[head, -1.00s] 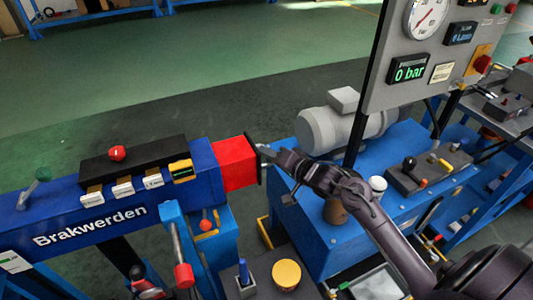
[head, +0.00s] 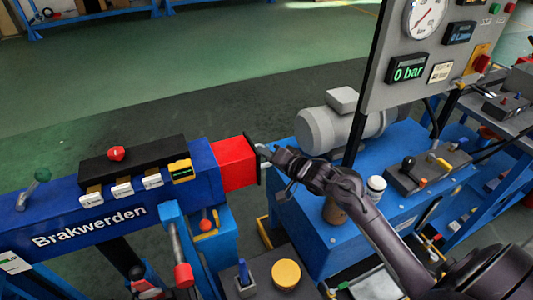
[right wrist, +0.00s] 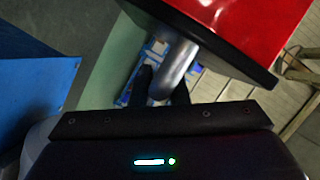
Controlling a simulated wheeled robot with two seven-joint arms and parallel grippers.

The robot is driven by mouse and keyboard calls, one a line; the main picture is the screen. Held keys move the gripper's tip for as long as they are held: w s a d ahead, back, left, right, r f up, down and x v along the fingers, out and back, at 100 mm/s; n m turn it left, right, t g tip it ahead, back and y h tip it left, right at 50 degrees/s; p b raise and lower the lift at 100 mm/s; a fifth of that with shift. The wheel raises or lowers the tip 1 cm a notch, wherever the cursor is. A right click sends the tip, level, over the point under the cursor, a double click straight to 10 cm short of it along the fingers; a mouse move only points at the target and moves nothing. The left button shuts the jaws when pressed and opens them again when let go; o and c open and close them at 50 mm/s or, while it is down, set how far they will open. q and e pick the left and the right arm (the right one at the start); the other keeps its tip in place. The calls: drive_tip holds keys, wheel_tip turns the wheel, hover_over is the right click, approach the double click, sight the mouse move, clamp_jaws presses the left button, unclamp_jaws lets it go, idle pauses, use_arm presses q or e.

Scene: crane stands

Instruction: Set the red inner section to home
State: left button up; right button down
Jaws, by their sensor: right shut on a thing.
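The red inner section (head: 236,163) sticks out of the right end of the blue beam (head: 203,172) marked "Brakwerden". It ends in a dark plate. My right gripper (head: 264,150) is at this end plate and shut on a grey metal handle. In the right wrist view, the red section (right wrist: 235,35) is at the top right, and the grey handle (right wrist: 178,66) runs from its dark plate down between my fingers (right wrist: 163,88). My left gripper is not in view.
A blue power unit (head: 340,235) with a grey motor (head: 330,128) stands right of the beam end. A panel (head: 420,60) with a gauge and a "0 bar" display (head: 408,70) rises above it.

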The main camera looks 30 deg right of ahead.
sight(240, 162)
drive_tip(key=shift+a+r+p, duration=0.1)
drive_tip(key=shift+a+p, duration=0.2)
drive_tip(key=shift+a, duration=0.1)
drive_tip(key=a+p, duration=0.1)
drive_tip(key=a, duration=0.2)
drive_tip(key=a+p, duration=0.1)
drive_tip(key=a, duration=0.3)
drive_tip(key=shift+w+a, duration=0.2)
drive_tip(key=shift+a, duration=0.05)
drive_tip(key=c, duration=1.4)
unclamp_jaws()
drive_tip(key=shift+a, duration=0.1)
drive_tip(key=shift+d, duration=0.2)
